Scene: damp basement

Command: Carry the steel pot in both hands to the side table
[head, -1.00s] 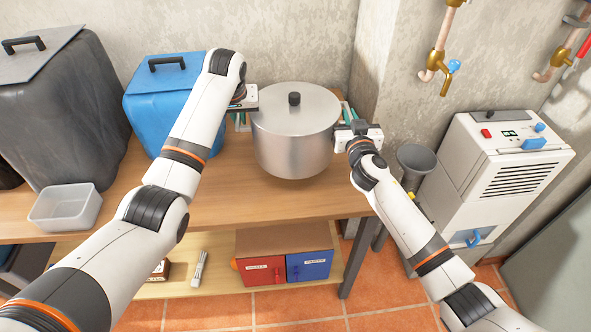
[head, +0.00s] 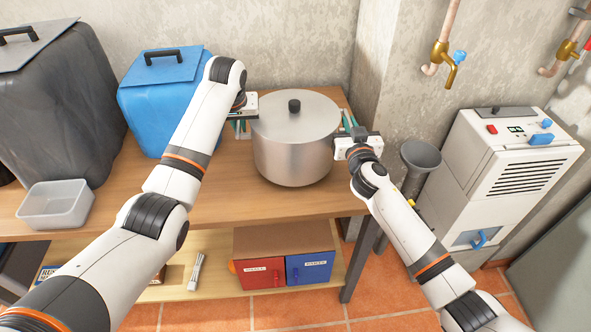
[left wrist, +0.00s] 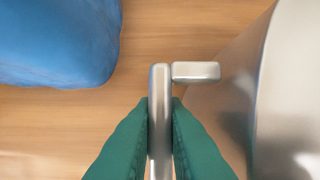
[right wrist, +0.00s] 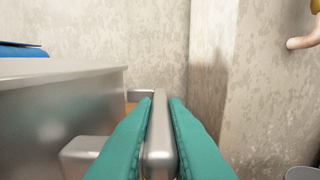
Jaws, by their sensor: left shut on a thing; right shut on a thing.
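The steel pot (head: 293,155), with its lid and black knob on, is upright over the right end of the wooden table (head: 225,195). I cannot tell whether its base touches the top. My left gripper (head: 243,124) is shut on the pot's left handle; in the left wrist view the green fingers (left wrist: 160,140) clamp the handle bar beside the pot wall (left wrist: 285,110). My right gripper (head: 348,122) is shut on the right handle; in the right wrist view its fingers (right wrist: 160,135) pinch the bar beside the pot (right wrist: 60,115).
A blue covered box (head: 160,105) and a dark covered bin (head: 55,100) stand left of the pot. A clear plastic tub (head: 55,205) is at front left. A wall corner (head: 378,70) rises close on the right. A white dehumidifier (head: 505,170) and a grey funnel (head: 421,156) stand beyond.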

